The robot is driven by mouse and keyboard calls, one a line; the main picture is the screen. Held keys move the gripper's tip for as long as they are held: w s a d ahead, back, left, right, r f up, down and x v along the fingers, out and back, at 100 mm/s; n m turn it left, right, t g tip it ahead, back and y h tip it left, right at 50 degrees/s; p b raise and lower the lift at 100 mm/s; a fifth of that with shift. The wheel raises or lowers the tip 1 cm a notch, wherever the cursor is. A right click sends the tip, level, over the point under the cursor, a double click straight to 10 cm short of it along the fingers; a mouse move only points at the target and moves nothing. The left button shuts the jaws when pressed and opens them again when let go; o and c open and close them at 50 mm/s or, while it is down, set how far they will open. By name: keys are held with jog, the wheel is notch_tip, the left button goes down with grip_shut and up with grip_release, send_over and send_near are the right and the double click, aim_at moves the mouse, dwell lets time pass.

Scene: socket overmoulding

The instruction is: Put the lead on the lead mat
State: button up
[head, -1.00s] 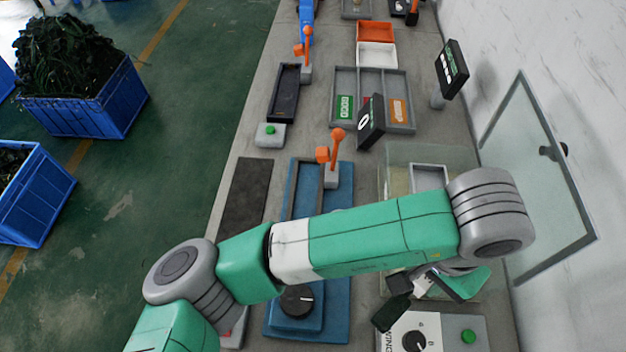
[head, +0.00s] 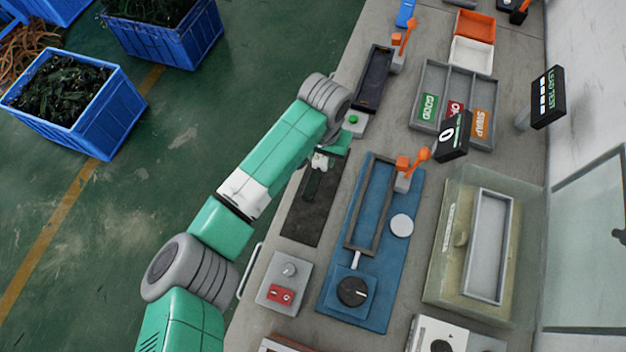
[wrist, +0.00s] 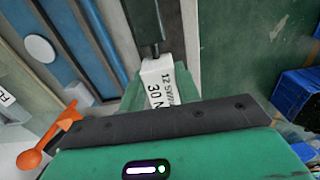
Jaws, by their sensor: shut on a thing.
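The lead shows in the wrist view as a white printed block (wrist: 158,82) with a dark length (wrist: 145,22) running out from its far end. My gripper (wrist: 160,92) is shut on the white block. In the head view my gripper (head: 322,159) is over the upper part of the dark lead mat (head: 304,222), and the lead's dark length (head: 312,184) lines up along the mat. I cannot tell whether the lead touches the mat. My arm hides part of the mat's upper left side.
A blue fixture (head: 383,282) with an orange lever (head: 414,159) stands right of the mat. A three-part sorting tray (head: 456,81) lies further back.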

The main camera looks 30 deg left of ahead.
jog(key=shift+f+b, duration=1.45)
jog(key=shift+f, duration=3.7)
jog(key=o, duration=1.1)
jog(key=shift+c, duration=0.2)
notch_tip(320, 180, up, 12)
jog(key=p, duration=0.3)
jog(key=shift+r, duration=0.15)
